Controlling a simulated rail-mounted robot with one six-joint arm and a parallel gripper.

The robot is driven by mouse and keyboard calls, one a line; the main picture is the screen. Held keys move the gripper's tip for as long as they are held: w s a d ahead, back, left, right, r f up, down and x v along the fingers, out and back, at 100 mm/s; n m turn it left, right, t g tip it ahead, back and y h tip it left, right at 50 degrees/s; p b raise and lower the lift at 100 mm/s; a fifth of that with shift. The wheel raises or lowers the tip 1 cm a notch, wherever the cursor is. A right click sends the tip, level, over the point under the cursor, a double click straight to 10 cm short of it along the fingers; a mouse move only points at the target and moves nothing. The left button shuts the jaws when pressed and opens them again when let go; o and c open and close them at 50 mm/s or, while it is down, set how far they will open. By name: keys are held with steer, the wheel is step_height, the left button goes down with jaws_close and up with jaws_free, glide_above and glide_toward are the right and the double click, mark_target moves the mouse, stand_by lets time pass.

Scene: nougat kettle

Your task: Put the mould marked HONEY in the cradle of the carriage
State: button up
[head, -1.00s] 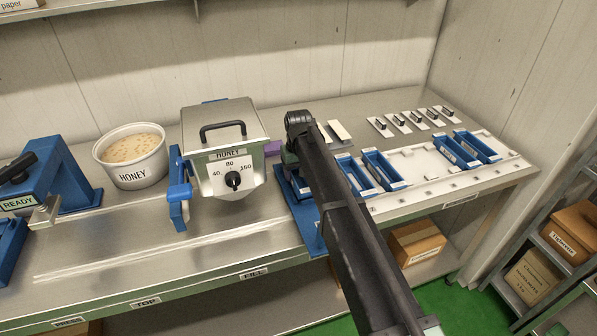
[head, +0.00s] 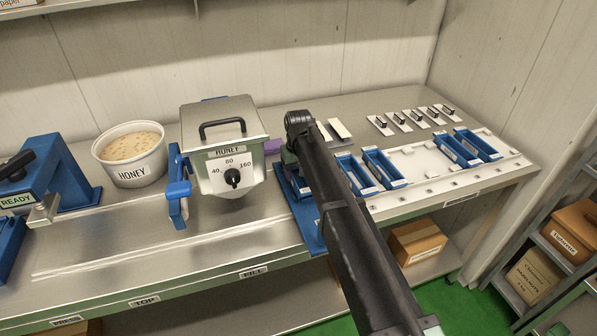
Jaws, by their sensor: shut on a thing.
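My gripper (head: 288,158) is just right of the kettle, over the blue carriage (head: 308,232). My own dark arm link hides most of it, and its fingertips are not clear. It is shut on a blue mould (head: 297,181), of which only a small part shows low at the carriage; whether it rests in the cradle I cannot tell. Any marking on this mould is hidden. Other blue moulds stand in the white rack to the right, two at its left end (head: 381,168) and two farther right (head: 478,145); their labels are too small to read.
A white HONEY tub (head: 132,158) and a blue press (head: 65,180) marked READY stand farther left. The white rack (head: 418,165) has bare room in its middle. Several lids (head: 402,122) lie behind it.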

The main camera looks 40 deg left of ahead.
steer(key=shift+f, duration=0.2)
steer(key=o, duration=1.3)
steer(key=shift+r, duration=0.1)
step_height(320, 180, up, 8)
steer(key=p, duration=0.7)
steer(key=shift+p, duration=0.35)
